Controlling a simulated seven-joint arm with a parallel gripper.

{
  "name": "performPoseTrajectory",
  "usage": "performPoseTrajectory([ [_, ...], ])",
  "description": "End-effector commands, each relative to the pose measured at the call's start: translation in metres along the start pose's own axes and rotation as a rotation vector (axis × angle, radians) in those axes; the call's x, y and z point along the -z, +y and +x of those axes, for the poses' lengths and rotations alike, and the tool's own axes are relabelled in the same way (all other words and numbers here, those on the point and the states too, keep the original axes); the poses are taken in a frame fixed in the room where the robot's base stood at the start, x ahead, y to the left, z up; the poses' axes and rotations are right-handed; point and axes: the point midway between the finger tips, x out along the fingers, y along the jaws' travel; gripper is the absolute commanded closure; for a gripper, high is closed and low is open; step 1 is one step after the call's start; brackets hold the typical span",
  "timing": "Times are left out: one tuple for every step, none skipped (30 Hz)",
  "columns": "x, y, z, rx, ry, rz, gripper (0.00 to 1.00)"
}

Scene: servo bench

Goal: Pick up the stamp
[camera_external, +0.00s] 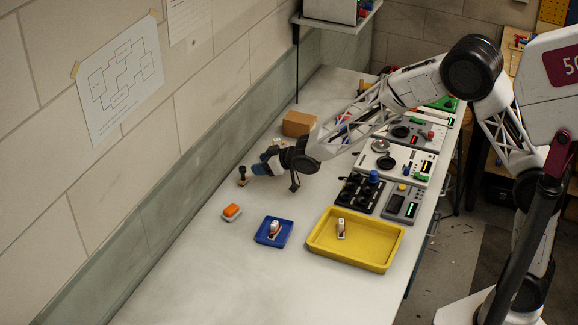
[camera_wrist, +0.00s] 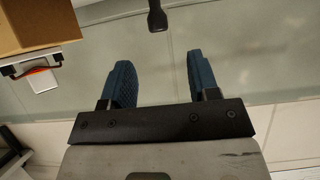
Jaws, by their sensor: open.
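The stamp (camera_external: 242,178) is small, with a dark knobbed handle and a brownish base. It stands upright on the bench near the wall in the external view. My gripper (camera_external: 260,168) is just right of it, with its blue fingers pointing toward it, apparently a small gap away. In the wrist view a black knobbed handle, likely the stamp's (camera_wrist: 157,18), enters from the top edge. It lies beyond my fingertips and roughly centred between them; its base is out of frame. My gripper (camera_wrist: 158,60) is open with nothing between its blue fingers.
A cardboard box (camera_external: 298,123) stands behind my gripper. An orange-topped block (camera_external: 231,211), a blue tray (camera_external: 288,234) and a yellow tray (camera_external: 375,250) are nearer the camera; both trays hold small items. Control panels (camera_external: 405,172) line the right side.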

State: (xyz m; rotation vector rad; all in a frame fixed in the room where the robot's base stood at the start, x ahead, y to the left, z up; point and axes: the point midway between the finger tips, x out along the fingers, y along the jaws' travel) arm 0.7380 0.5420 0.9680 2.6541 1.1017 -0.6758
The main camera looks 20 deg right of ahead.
Motion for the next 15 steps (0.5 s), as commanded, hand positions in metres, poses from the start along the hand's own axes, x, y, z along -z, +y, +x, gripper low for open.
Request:
performPoseTrajectory([
  [0.0,0.0,0.0,0.0,0.0,0.0,0.45],
  [0.0,0.0,0.0,0.0,0.0,0.0,0.45],
  [0.0,0.0,0.0,0.0,0.0,0.0,0.45],
  [0.0,0.0,0.0,0.0,0.0,0.0,0.45],
  [0.0,0.0,0.0,0.0,0.0,0.0,0.45],
  [0.0,0.0,0.0,-0.001,-0.001,0.0,0.45],
  [0.0,0.0,0.0,-0.001,-0.001,0.0,0.45],
  [0.0,0.0,0.0,-0.001,-0.001,0.0,0.45],
  [0.0,0.0,0.001,-0.001,-0.001,0.0,0.45],
  [0.0,0.0,0.001,-0.001,-0.001,0.001,0.45],
  [0.0,0.0,0.002,-0.001,-0.001,0.001,0.45],
  [0.0,0.0,0.004,-0.001,-0.001,0.001,0.45],
  [0.0,0.001,0.006,-0.001,-0.001,0.001,0.45],
  [0.0,0.001,0.007,-0.001,-0.001,0.001,0.45],
  [-0.001,0.001,0.01,-0.001,-0.002,0.001,0.45],
])
